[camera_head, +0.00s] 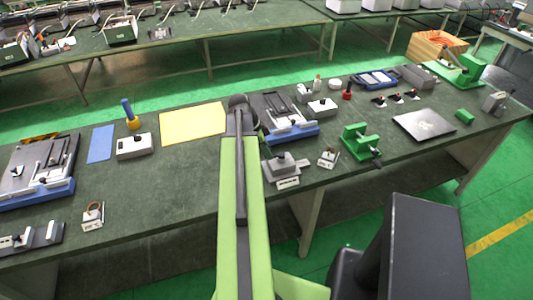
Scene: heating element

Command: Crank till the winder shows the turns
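A green bench device (357,141) that looks like a small winder stands on the near table, right of my arm. A dark handle (376,163) sticks out at its lower right. A second green machine (462,70) with a dark knob stands at the table's far right; I cannot tell which is the winder. No turn count is readable. My gripper (240,101) is at the far end of my raised green arm, over the table left of the first device and apart from it. Its fingers are too hidden to tell their opening.
A blue-based fixture (290,133) is just right of my gripper. A grey block (284,163) and small meter (327,157) sit between arm and green device. A yellow sheet (193,123) lies left. A dark plate (424,124) lies right. Bare tabletop (165,185) shows front left.

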